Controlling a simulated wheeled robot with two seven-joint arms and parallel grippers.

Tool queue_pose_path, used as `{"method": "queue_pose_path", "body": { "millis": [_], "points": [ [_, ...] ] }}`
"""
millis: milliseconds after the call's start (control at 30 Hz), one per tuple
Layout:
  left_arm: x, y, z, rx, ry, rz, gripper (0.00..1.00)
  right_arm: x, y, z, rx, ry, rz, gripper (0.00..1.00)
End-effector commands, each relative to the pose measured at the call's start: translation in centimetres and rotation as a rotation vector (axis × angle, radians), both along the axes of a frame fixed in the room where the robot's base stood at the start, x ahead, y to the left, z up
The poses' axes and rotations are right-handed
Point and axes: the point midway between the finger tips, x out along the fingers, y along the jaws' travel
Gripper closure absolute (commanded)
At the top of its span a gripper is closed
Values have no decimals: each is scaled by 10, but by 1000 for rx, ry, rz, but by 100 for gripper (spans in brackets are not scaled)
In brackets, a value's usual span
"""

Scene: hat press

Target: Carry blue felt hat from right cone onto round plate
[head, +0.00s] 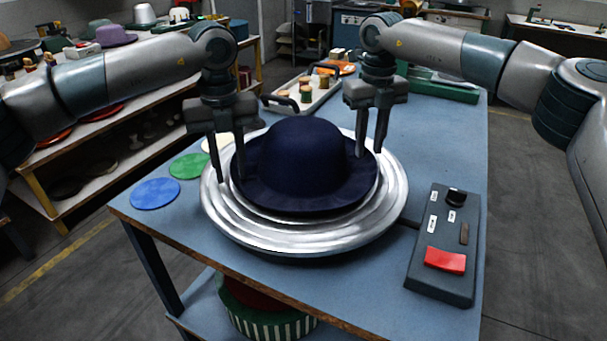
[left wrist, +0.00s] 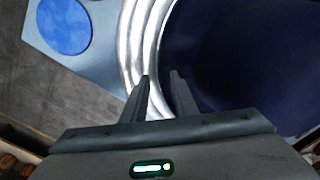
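The dark blue felt hat (head: 305,150) sits upright, crown up, on the round metal plate (head: 228,225), roughly centred; it also shows in the left wrist view (left wrist: 240,50). My left gripper (head: 228,180) is at the left brim edge with its fingers apart, one over the plate and one over the hat. It shows in the left wrist view (left wrist: 161,75) with a clear gap. My right gripper (head: 369,153) is at the right brim with its fingers apart. Whether either touches the felt cannot be told. No cone can be made out.
A control box (head: 445,245) with a red button stands right of the plate. Blue (head: 155,193) and green (head: 187,166) discs lie to the left. A tray (head: 315,100) with spools is behind. A shelf (head: 110,170) with hats stands at left.

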Motion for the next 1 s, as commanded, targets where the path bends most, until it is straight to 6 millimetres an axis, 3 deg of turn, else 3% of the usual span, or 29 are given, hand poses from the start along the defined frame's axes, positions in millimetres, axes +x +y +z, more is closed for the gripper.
{"method": "queue_pose_path", "body": {
  "millis": [467, 667, 1000],
  "points": [
    [0, -2, 8, -4, -3, -3, 73, -1, 3, 1, 4, 0, 5, 73],
    [1, -2, 31, -5, -4, -2, 73, -1, 4, 1, 4, 0, 5, 73],
    [1, -2, 90, -4, -3, -1, 73, -1, 4, 1, 5, 1, 6, 73]
  ]
}}
